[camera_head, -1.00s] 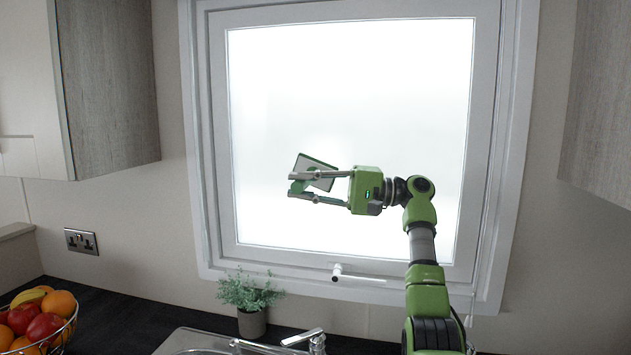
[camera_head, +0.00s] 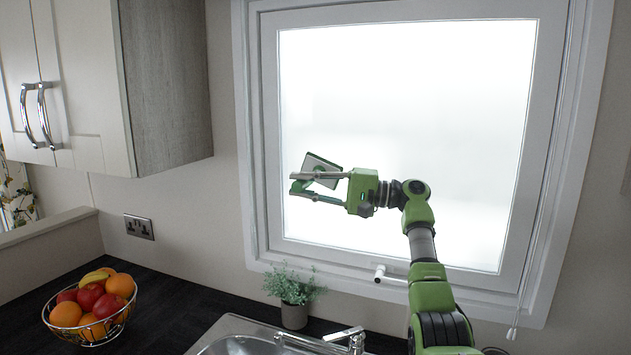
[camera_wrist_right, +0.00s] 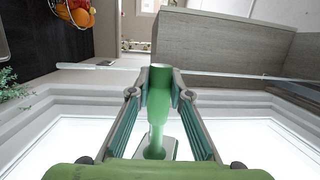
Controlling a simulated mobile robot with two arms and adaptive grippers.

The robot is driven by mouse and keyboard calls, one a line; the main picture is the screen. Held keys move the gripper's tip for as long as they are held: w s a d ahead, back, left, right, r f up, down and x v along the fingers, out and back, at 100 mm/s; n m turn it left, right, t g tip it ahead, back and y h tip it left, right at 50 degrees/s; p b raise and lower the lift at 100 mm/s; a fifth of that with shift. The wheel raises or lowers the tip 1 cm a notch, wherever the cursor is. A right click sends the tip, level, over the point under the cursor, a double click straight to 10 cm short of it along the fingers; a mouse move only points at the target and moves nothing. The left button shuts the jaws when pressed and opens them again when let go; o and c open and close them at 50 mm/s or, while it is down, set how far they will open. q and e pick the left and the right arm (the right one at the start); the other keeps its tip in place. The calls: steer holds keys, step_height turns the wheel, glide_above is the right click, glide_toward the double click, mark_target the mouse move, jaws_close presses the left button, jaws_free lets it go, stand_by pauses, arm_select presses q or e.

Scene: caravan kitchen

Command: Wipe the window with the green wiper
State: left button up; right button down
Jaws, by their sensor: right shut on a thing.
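The bright window (camera_head: 430,110) fills the middle of the head view in a white frame. My right gripper (camera_head: 306,184) is in front of its lower left part, shut on the green wiper (camera_head: 321,172). The wiper's flat pad with a pale face is tilted and shows above and behind the fingers. In the right wrist view the wiper's green handle (camera_wrist_right: 158,105) is between the fingers, with its pad partly hidden low in the picture. I cannot tell whether the pad touches the glass. My left gripper is not in view.
A plant pot (camera_head: 294,312), a tap (camera_head: 345,338) and a sink (camera_head: 235,338) are below the window. A wire fruit bowl (camera_head: 92,318) stands on the dark counter at left. A wall cabinet (camera_head: 165,85) hangs at upper left. A white window handle (camera_head: 381,274) sticks out below the glass.

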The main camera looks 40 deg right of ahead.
steer(key=w+a, duration=0.4)
steer(key=a, duration=0.3)
steer(key=shift+a, duration=0.35)
stand_by(0.5)
steer(key=shift+w+a, duration=0.1)
steer(key=shift+w, duration=0.05)
stand_by(0.3)
